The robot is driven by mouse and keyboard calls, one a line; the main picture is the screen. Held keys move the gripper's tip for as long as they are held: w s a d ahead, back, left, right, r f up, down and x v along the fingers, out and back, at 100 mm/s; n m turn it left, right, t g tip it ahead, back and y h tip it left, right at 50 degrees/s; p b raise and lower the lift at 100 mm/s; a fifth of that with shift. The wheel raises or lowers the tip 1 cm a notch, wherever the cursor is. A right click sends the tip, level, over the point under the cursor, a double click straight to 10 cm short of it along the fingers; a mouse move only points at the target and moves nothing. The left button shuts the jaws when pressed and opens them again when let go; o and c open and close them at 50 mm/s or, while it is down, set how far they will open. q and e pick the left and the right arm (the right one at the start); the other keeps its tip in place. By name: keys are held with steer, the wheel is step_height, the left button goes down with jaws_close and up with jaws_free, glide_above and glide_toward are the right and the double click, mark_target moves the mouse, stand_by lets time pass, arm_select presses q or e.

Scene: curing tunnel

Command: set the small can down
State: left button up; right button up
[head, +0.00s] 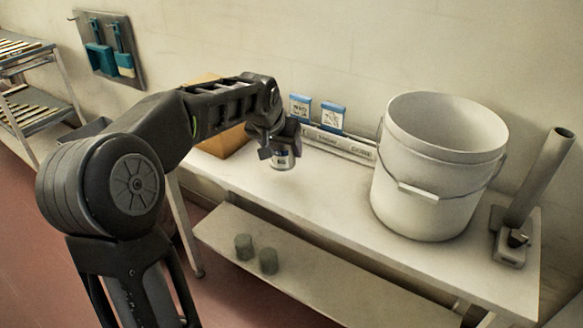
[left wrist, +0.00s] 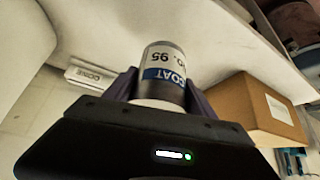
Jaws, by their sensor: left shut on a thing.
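The small can (head: 284,158) is silver with a blue and white label. My left gripper (head: 279,150) is shut on it and holds it over the left part of the white table (head: 330,190). In the left wrist view the small can (left wrist: 163,70) sits between the two dark fingers of the left gripper (left wrist: 163,90), and its label shows "COAT" and "95". I cannot tell whether the can's bottom touches the tabletop. My right gripper is in neither view.
A large white bucket (head: 430,170) stands on the right of the table, near a grey upright tube (head: 540,180). A cardboard box (head: 222,143) is behind my left arm. Long white boxes (head: 340,143) lie along the wall. The table's front middle is clear.

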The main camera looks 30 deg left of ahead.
mark_target(283, 166)
arm_select(q)
steer(key=shift+f, duration=1)
steer(key=shift+f, duration=1.9)
steer(key=shift+b, duration=0.3)
steer(key=shift+f, duration=0.2)
steer(key=o, duration=1.7)
steer(key=shift+o, duration=0.2)
steer(key=shift+r, duration=0.1)
